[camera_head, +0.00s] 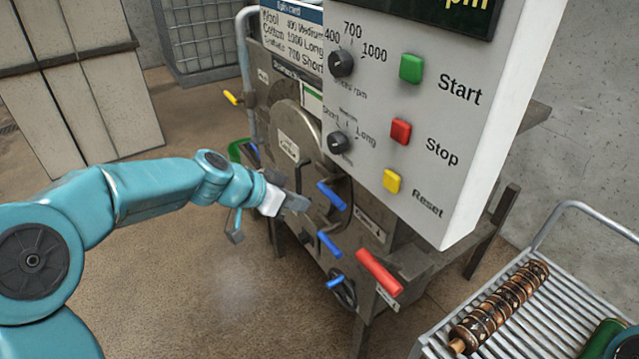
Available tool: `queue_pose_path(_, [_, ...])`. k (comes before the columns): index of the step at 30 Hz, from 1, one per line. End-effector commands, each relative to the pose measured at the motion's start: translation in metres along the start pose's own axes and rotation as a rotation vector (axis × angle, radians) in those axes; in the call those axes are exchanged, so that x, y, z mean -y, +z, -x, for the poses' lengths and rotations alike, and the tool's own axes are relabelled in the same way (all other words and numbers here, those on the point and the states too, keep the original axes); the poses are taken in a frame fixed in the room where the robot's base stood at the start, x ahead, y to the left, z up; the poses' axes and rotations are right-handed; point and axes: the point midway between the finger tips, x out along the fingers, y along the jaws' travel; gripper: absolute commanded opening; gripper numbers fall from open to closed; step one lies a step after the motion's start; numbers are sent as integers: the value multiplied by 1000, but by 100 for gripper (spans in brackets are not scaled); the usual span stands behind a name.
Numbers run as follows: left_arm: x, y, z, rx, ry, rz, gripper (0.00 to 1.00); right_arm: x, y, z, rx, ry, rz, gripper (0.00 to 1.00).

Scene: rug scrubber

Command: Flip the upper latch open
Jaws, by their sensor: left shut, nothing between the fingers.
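The grey metal machine carries a round door (292,128) with a label on it. Blue-handled levers sit on the machine's front: an upper one (331,196), a lower one (329,244) and a small one (336,281) by a handwheel. The upper blue handle, which looks like the upper latch, slants down to the right. My left gripper (298,203) is shut and empty, just left of that upper handle. I cannot tell whether they touch. My right gripper is not in view.
A white control box with Start (411,68), Stop (400,131) and Reset (391,181) buttons overhangs the machine. A red handle (379,272) sticks out below it. A slatted cart (440,345) with a rolled rug (500,305) stands at lower right. Brown floor (215,280) is clear.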

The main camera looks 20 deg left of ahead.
Motion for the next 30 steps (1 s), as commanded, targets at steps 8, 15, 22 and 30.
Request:
queue_pose_path(8, [-7,-50,44,-112,13,-134,0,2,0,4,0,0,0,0])
queue_pose_path(15, [-8,-50,43,-112,14,-136,0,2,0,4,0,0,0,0])
queue_pose_path(22, [-8,-52,30,-110,16,-133,0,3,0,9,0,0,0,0])
queue_pose_path(30, [-7,-58,-25,-107,16,-131,0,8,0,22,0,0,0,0])
